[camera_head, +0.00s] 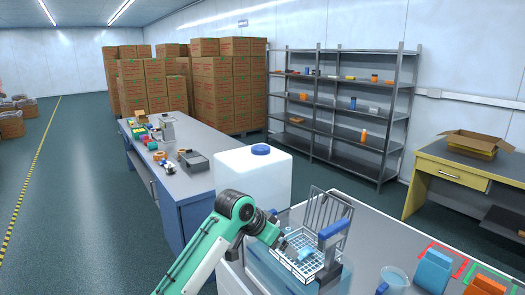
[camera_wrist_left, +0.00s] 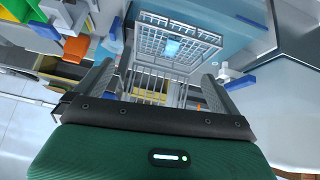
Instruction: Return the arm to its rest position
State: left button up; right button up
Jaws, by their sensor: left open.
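My left arm comes in from the left in the head view, and its gripper (camera_head: 277,240) is over the near-left side of a white wire basket (camera_head: 290,262). In the left wrist view the two fingers (camera_wrist_left: 158,78) are spread wide with nothing between them. The basket (camera_wrist_left: 150,42) shows beyond the fingertips, and a light-blue item (camera_wrist_left: 173,47) lies inside it, apart from the fingers. The same item (camera_head: 305,253) shows in the basket in the head view. My right gripper is not in view.
A white container with a blue cap (camera_head: 252,180) is behind the arm. A clear cup (camera_head: 396,278), a blue block (camera_head: 433,270) and an orange block (camera_head: 486,284) are at right.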

pick_arm(q)
jog(key=s+a+f+n+y, duration=0.1)
jog(key=s+a+f+n, duration=0.1)
jog(key=s+a+f, duration=0.5)
jog(key=s+a+f+n, duration=0.2)
jog(key=s+a+f, duration=0.1)
jog(key=s+f, duration=0.8)
jog(key=s+a+f+n+y, duration=0.25)
jog(key=s+a, duration=0.55)
jog(key=s, duration=0.4)
jog(key=s+a+f+n+y, duration=0.1)
jog(key=s+a+f+y, duration=0.15)
jog(key=s+a, duration=0.75)
notch_tip(320, 180, down, 30)
jog(key=s+d+g, duration=0.2)
jog(key=s+a+f, duration=0.1)
jog(key=s+f, duration=0.9)
jog(key=s+a+f+g, duration=0.1)
jog(key=s+a+f, duration=0.1)
jog(key=s+f, duration=0.7)
jog(key=shift+s+a+f, duration=0.3)
jog(key=shift+s+f, duration=0.05)
jog(key=shift+f, duration=0.5)
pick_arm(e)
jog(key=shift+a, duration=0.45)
